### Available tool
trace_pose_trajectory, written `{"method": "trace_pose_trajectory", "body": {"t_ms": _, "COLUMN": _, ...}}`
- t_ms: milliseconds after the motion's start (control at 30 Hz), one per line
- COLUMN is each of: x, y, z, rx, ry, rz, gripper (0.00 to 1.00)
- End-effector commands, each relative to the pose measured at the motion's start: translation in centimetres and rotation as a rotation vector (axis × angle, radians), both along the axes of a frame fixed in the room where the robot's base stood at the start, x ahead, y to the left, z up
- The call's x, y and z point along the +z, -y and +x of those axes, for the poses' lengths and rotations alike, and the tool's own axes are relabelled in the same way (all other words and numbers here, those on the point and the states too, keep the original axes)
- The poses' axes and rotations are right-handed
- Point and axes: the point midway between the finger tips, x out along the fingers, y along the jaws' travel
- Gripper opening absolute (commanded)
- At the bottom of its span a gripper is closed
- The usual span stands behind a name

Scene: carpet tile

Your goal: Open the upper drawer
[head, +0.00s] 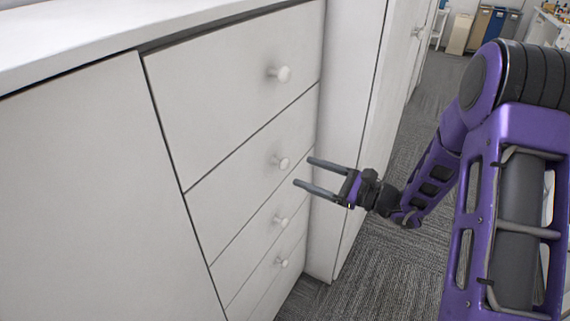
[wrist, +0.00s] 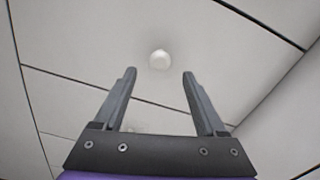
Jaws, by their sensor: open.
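The upper drawer (head: 225,85) is a wide white front at the top of a stack of drawers, and it is shut. Its round pale knob (head: 279,74) is on its right part. My gripper (head: 302,171) is open and empty, its two grey fingers pointing left at the drawer fronts. In the head view it is below the upper knob, just right of the second drawer's knob (head: 281,162). In the wrist view a round knob (wrist: 159,59) lies ahead, between and beyond the fingertips. I cannot tell for sure which drawer it belongs to. No finger visibly touches a knob.
Two lower drawers with knobs (head: 281,221) (head: 282,262) are shut below. A tall white cabinet (head: 349,90) stands close on the right of the drawers. A white countertop (head: 110,25) runs above. Grey carpet (head: 385,265) lies open in front.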

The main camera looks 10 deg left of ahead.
Motion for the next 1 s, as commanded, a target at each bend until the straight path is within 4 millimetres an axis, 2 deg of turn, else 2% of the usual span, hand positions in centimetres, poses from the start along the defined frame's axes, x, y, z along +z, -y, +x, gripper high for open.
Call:
{"method": "trace_pose_trajectory", "body": {"t_ms": 100, "x": 0.0, "y": -2.6, "z": 0.8, "rx": 0.005, "ry": 0.0, "rz": 0.0, "gripper": 0.73}}
{"method": "trace_pose_trajectory", "body": {"t_ms": 300, "x": 0.0, "y": -5.5, "z": 1.8, "rx": 0.003, "ry": 0.0, "rz": -0.001, "gripper": 0.73}}
{"method": "trace_pose_trajectory", "body": {"t_ms": 500, "x": 0.0, "y": -6.8, "z": 2.3, "rx": 0.001, "ry": 0.001, "rz": -0.001, "gripper": 0.73}}
{"method": "trace_pose_trajectory", "body": {"t_ms": 767, "x": 0.0, "y": -6.9, "z": 2.4, "rx": 0.0, "ry": 0.0, "rz": -0.001, "gripper": 0.73}}
{"method": "trace_pose_trajectory", "body": {"t_ms": 867, "x": 0.0, "y": -6.9, "z": 2.4, "rx": 0.0, "ry": 0.0, "rz": -0.001, "gripper": 0.59}}
{"method": "trace_pose_trajectory", "body": {"t_ms": 1000, "x": 0.0, "y": -6.8, "z": 2.4, "rx": 0.0, "ry": 0.0, "rz": -0.001, "gripper": 0.34}}
